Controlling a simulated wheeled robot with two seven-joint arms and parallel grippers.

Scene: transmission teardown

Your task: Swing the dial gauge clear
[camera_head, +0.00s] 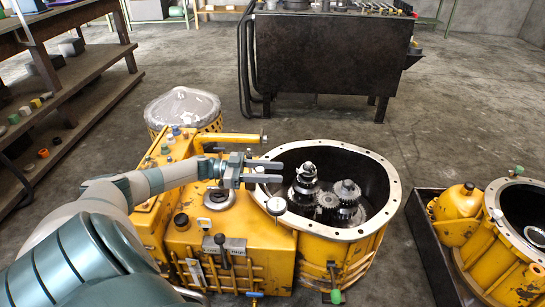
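A small round dial gauge (276,205) with a pale face stands at the left rim of the open yellow gearbox housing (345,233). My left gripper (282,171) is just above and behind the gauge in the picture, over the housing's left rim. Its two dark fingers point right, with a narrow gap between them and nothing clearly held. Whether it touches the gauge's stem or arm cannot be told. Inside the housing, gear stacks (327,198) stand upright. My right gripper is not in view.
A yellow bar (232,138) sticks out behind my gripper. A dark tray (428,245) with another yellow housing (502,260) lies at the right. A dark workbench (325,60) stands behind, shelves (75,85) at the left. Open floor lies between.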

